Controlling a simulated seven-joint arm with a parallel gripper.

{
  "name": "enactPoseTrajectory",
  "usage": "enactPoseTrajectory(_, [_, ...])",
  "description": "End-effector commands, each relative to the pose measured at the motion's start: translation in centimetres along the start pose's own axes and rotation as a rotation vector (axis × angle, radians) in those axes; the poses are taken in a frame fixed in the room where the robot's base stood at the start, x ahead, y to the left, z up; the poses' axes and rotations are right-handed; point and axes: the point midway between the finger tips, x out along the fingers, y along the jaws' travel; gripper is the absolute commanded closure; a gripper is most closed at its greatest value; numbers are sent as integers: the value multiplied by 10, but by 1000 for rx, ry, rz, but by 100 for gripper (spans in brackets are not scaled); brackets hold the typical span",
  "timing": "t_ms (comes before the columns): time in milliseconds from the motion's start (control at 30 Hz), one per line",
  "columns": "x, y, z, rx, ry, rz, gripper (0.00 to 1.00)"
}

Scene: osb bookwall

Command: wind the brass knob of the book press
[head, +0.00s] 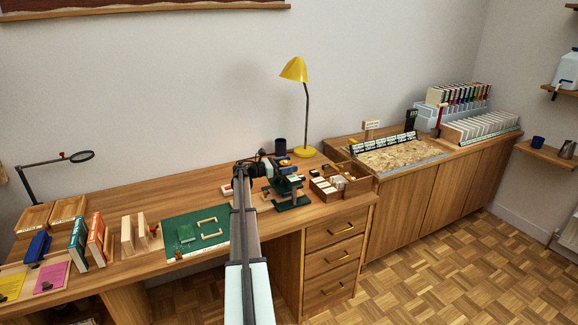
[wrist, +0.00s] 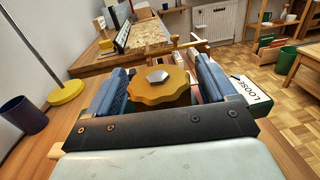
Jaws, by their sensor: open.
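The brass knob (wrist: 160,90) is a scalloped yellow disc with a pale hexagonal centre. In the wrist view it sits between the two blue-padded fingers of my gripper (wrist: 160,88), one finger on either side. The fingers are open; whether either one touches the knob's rim I cannot tell. In the head view the green book press (head: 290,190) stands near the right end of the desk, and my gripper (head: 268,167) is at its top from the left. The knob (head: 286,162) shows small there, and the press body is mostly hidden in the wrist view.
A yellow lamp (head: 305,152) and a dark cup (head: 280,145) stand close behind the press. A wooden divided box (head: 362,184) is just right of it. A white block marked LOOSE (wrist: 247,94) lies beside the right finger. The green mat (head: 185,225) lies left.

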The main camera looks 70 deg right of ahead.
Motion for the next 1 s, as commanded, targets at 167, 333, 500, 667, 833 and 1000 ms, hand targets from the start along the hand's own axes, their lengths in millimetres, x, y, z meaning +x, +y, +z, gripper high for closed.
enactPoseTrajectory(167, [-29, 0, 0, 0, 0, 2, 16])
enactPoseTrajectory(333, [-63, 0, 0, 0, 0, 2, 16])
enactPoseTrajectory(500, [-94, 0, 0, 0, 0, 2, 16])
enactPoseTrajectory(667, [-115, 0, 0, 0, 0, 0, 16])
enactPoseTrajectory(833, [-127, 0, 0, 0, 0, 0, 16])
enactPoseTrajectory(1000, [-130, 0, 0, 0, 0, -1, 16])
